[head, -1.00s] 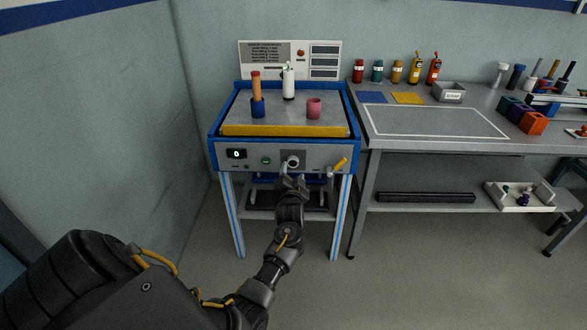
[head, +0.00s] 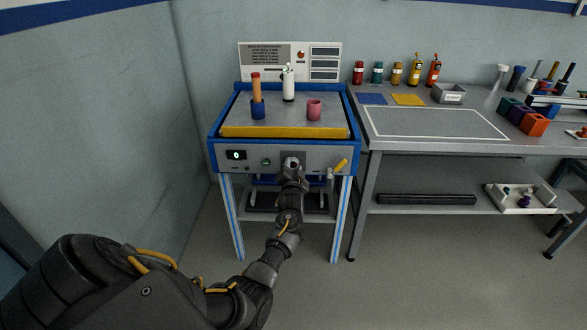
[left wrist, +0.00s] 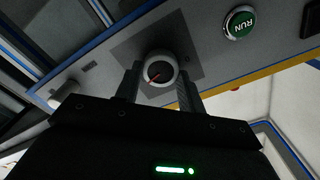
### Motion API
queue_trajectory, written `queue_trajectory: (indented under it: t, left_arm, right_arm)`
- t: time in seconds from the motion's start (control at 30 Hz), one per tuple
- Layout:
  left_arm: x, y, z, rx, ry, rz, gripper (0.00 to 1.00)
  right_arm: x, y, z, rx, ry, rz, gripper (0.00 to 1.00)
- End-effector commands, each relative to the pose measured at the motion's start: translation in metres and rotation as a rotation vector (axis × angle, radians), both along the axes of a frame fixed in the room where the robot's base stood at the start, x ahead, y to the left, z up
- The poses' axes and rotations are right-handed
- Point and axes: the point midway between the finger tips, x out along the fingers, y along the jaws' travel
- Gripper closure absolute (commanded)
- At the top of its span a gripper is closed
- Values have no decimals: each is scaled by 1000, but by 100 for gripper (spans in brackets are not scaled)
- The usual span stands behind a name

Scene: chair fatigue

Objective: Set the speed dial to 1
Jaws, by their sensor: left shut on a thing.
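The speed dial (left wrist: 160,72) is a round light knob with a red pointer mark, set on a grey square plate on the machine's front panel. In the left wrist view my left gripper (left wrist: 158,84) has one finger on each side of the dial and is shut on it. In the head view my left gripper (head: 292,165) covers most of the dial. The display (head: 236,155) on the front panel reads 0. The green RUN button (left wrist: 240,22) is beside the dial plate; it also shows in the head view (head: 266,161). My right gripper is not in view.
The machine's top (head: 285,113) holds a blue cup with an orange stick, a white bottle and a pink cup. A workbench (head: 440,123) with several items stands to the right.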

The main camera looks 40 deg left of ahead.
Motion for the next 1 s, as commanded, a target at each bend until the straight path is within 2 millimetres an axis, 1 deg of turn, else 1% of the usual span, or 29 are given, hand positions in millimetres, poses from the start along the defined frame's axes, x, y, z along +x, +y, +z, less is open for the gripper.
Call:
queue_trajectory:
  t: [0.27, 0.47, 1.0]
  left_arm:
    - [0, 0, 0, -18, -14, 0, 84]
    - [-1, 0, 1, -91, -68, 1, 84]
    - [-2, 1, 1, -478, -361, 1, 84]
  right_arm:
    - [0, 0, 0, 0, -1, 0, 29]
    - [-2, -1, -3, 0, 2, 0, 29]
    - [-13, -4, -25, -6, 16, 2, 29]
